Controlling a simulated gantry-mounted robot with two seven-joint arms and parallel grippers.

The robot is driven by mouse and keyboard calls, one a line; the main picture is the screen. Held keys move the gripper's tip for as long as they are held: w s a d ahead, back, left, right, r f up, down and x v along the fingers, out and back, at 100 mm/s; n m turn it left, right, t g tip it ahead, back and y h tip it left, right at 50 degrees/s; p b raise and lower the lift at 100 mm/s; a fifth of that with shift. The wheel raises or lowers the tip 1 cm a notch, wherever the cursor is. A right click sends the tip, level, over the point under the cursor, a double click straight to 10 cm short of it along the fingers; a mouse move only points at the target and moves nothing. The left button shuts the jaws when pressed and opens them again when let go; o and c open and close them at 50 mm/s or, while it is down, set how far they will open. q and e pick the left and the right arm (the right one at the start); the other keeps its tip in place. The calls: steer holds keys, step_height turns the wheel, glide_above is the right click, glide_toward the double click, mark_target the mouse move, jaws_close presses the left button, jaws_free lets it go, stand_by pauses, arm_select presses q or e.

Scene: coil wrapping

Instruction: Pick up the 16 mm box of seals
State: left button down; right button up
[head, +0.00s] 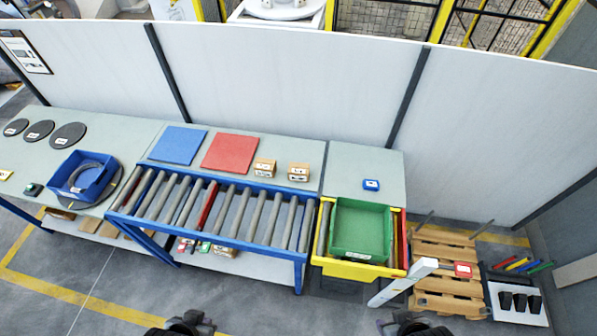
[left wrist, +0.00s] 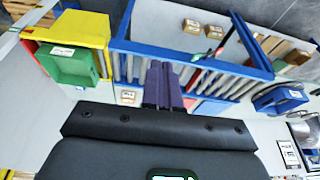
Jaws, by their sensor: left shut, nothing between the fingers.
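Two small cardboard boxes with white labels stand on the grey-green table behind the rollers, a left box (head: 264,168) and a right box (head: 299,172) with a gap between them. The labels are too small to read, so I cannot tell which is the 16 mm one. One labelled box (left wrist: 127,96) shows beside my fingers in the left wrist view. My left gripper (left wrist: 163,85) is shut and empty, its purple fingers together, well away from the boxes. In the head view my left (head: 185,325) and right (head: 405,325) grippers are dark shapes at the bottom edge, partly cut off.
The blue-framed roller conveyor (head: 215,208) lies in front of the boxes. A red mat (head: 230,153) and blue mat (head: 178,145) lie to their left. A green bin (head: 361,232) and small blue item (head: 371,185) are to the right; a blue bin (head: 84,178) is far left.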

arm_select(q)
jaws_free()
stand_by(0.7)
